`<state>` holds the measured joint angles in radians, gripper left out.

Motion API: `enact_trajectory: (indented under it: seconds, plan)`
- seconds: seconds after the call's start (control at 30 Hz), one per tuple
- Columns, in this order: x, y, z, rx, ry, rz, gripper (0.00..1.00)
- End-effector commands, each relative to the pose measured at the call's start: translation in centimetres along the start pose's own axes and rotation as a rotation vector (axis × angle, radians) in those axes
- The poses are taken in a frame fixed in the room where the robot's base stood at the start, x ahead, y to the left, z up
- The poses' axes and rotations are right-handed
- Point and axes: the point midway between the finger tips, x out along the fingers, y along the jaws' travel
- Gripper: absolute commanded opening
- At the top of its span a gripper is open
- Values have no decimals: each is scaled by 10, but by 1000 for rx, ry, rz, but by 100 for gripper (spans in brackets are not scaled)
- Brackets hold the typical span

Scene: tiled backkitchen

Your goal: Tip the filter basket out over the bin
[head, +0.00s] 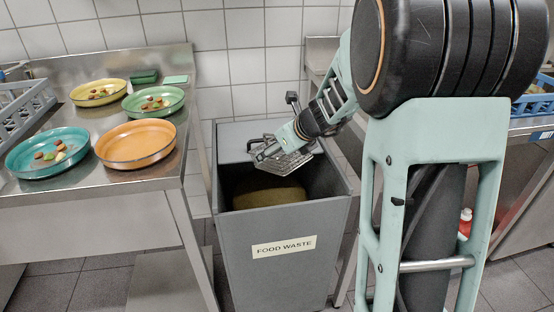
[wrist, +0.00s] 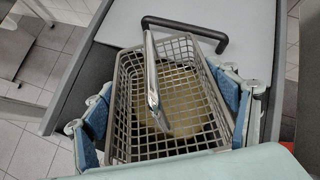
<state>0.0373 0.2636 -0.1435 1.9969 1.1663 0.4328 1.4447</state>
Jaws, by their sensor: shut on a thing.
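The basket is over the open mouth of the grey bin (head: 283,255), labelled FOOD WASTE, and looks tilted in the head view. Through the mesh I see a yellow-brown mass, which seems to be the bin's contents (head: 269,198). I see no loose food in the basket.
A steel counter (head: 88,188) at left holds an orange plate (head: 135,144), a teal plate (head: 48,153), a green plate (head: 153,102) and a yellow plate (head: 98,92), some with food scraps. A grey rack (head: 25,108) stands at far left. Another counter is at right.

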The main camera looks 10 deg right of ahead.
Motion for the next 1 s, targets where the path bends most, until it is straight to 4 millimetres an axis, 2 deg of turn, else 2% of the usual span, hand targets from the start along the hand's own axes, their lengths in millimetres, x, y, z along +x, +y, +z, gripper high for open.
enact_trajectory:
  seconds: [0.07, 0.67, 1.0]
  plan:
    - [6, 0, -5, 6, -24, 1, 49]
    - [10, 1, -9, 51, -187, 20, 49]
    - [10, 4, -11, 105, -341, 51, 49]
